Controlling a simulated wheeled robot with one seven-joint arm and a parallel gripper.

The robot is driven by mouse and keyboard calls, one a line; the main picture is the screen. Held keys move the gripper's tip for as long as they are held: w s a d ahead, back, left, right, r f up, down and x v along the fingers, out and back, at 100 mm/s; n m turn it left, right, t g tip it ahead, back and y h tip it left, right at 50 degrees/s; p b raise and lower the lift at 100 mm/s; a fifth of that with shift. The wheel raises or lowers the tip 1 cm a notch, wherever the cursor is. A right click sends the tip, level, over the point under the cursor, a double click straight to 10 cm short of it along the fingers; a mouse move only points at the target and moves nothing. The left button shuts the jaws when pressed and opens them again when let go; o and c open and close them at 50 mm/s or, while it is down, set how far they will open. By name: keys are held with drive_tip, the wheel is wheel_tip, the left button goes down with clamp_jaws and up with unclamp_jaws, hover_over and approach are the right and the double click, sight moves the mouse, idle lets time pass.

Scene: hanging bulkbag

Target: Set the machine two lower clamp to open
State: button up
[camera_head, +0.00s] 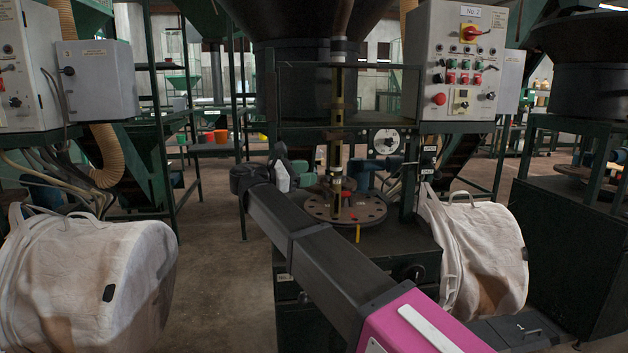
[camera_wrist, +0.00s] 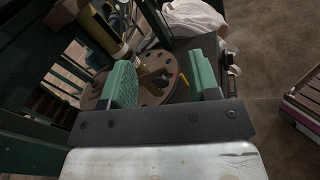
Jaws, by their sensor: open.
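The machine two control panel (camera_head: 465,60), under a "No. 2" plate, is a pale box at the upper right with a red-yellow switch, several buttons and small black selectors. The labels are too small to read, so I cannot tell which control is the lower clamp or how it is set. My gripper (camera_head: 279,168) is left of the panel and lower, near the round bolted plate (camera_head: 345,208). In the wrist view my gripper (camera_wrist: 163,78) is open, with green pads apart and nothing held between them. The round plate (camera_wrist: 152,97) lies beyond the pads.
Another grey control box (camera_head: 97,80) is at the left. A dark machine (camera_head: 575,220) stands at the right. Open floor (camera_head: 215,260) lies between the left bag and the machine.

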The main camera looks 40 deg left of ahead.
drive_tip(key=shift+s+r, duration=0.5)
drive_tip(key=shift+s, duration=0.35)
